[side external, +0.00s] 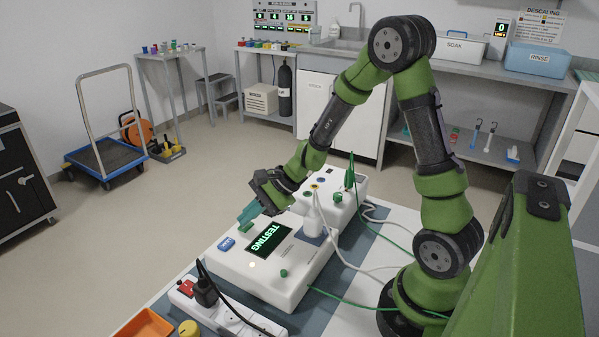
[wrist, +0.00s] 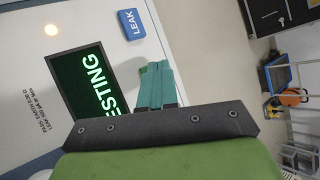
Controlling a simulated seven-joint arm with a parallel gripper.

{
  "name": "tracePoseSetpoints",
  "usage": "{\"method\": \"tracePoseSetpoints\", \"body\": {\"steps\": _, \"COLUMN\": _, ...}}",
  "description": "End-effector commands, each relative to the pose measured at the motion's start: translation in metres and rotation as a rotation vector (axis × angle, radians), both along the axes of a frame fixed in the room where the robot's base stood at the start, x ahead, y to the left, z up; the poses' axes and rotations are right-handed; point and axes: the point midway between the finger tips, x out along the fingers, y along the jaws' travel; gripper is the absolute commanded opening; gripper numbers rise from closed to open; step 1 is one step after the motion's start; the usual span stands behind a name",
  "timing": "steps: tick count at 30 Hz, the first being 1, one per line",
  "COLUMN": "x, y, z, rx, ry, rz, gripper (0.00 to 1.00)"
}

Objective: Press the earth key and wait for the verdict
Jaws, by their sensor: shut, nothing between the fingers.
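The white tester (side external: 240,268) lies on the bench with its screen (side external: 268,238) reading TESTING in green; the screen also shows in the wrist view (wrist: 82,92). My gripper (side external: 246,216) is shut and empty, its teal fingers (wrist: 156,86) pointing down at the tester's far edge. A green key (side external: 245,227) shows right at the fingertips and is mostly covered by them; no label on it can be read. I cannot tell whether the fingertips touch it. The blue LEAK key (wrist: 131,23) is beside it, clear of the fingers.
A small round lamp (wrist: 51,30) glows pale on the tester's face. A second white unit (side external: 340,203) with a green clip and leads stands behind it. A power strip (side external: 215,312) with a black plug, an orange tray (side external: 145,328) and a yellow pot (side external: 188,329) are in front.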

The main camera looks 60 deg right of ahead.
Motion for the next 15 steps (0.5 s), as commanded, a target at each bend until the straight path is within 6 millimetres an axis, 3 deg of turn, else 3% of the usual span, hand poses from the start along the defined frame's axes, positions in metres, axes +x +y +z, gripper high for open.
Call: {"method": "tracePoseSetpoints", "body": {"steps": 15, "x": 0.0, "y": 0.0, "z": 0.011, "rx": -0.001, "ry": -0.002, "rz": 0.001, "gripper": 0.0}}
